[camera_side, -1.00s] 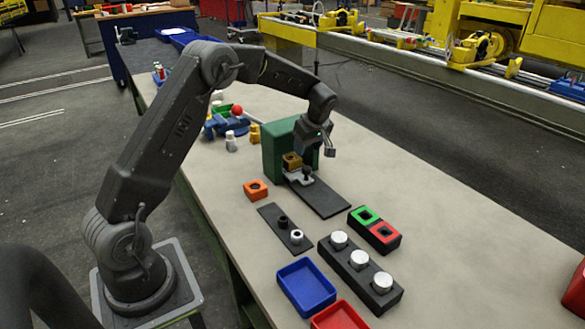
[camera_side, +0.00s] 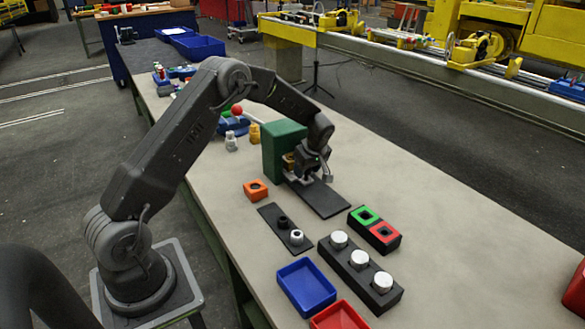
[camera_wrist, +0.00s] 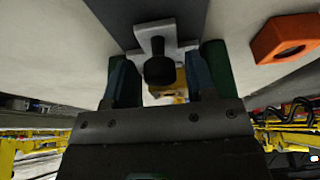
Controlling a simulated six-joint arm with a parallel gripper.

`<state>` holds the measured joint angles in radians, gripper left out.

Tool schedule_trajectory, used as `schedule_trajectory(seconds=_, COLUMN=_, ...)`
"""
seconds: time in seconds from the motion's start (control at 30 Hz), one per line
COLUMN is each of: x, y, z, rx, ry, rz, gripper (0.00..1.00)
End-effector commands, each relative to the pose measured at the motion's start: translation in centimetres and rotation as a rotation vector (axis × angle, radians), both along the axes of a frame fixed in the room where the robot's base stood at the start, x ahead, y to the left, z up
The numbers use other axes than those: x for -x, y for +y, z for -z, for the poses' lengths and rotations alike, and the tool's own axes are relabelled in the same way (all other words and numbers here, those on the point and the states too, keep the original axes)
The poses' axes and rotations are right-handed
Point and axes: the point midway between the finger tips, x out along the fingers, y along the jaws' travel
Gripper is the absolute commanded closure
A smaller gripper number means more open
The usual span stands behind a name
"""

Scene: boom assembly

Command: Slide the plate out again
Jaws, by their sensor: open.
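The plate (camera_wrist: 168,33) is a light grey piece with a dark round knob (camera_wrist: 159,68) standing on it. In the side view the plate (camera_side: 300,181) lies on a dark strip at the front of the green block (camera_side: 280,146), largely hidden by my gripper (camera_side: 314,173). In the wrist view the two fingers of my gripper (camera_wrist: 160,82) are open, one on each side of the knob, with gaps showing. A brass-coloured block (camera_side: 289,160) sits behind the gripper, mostly hidden.
The dark strip (camera_side: 325,200) runs clear towards the right front. An orange block (camera_side: 256,190) stands to the left. A black holder with white cylinders (camera_side: 360,262), a green and red socket block (camera_side: 374,229) and a blue tray (camera_side: 306,287) stand in front.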

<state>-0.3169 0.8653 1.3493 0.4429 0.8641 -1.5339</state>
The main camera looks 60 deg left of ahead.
Motion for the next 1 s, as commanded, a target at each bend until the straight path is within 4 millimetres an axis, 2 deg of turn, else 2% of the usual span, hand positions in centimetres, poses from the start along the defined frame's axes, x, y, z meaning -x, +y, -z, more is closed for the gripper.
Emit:
schedule_trajectory(seconds=0.07, x=0.0, y=0.0, z=0.0, rx=0.000, ry=0.000, rz=0.000, gripper=0.52)
schedule_trajectory(seconds=0.5, x=0.0, y=0.0, z=0.0, rx=0.000, ry=0.000, rz=0.000, gripper=0.92)
schedule_trajectory(seconds=0.67, x=0.0, y=-0.4, z=0.0, rx=0.000, ry=0.000, rz=0.001, gripper=0.92)
schedule_trajectory(seconds=1.0, x=0.0, y=-2.7, z=0.0, rx=0.000, ry=0.001, rz=0.002, gripper=0.92)
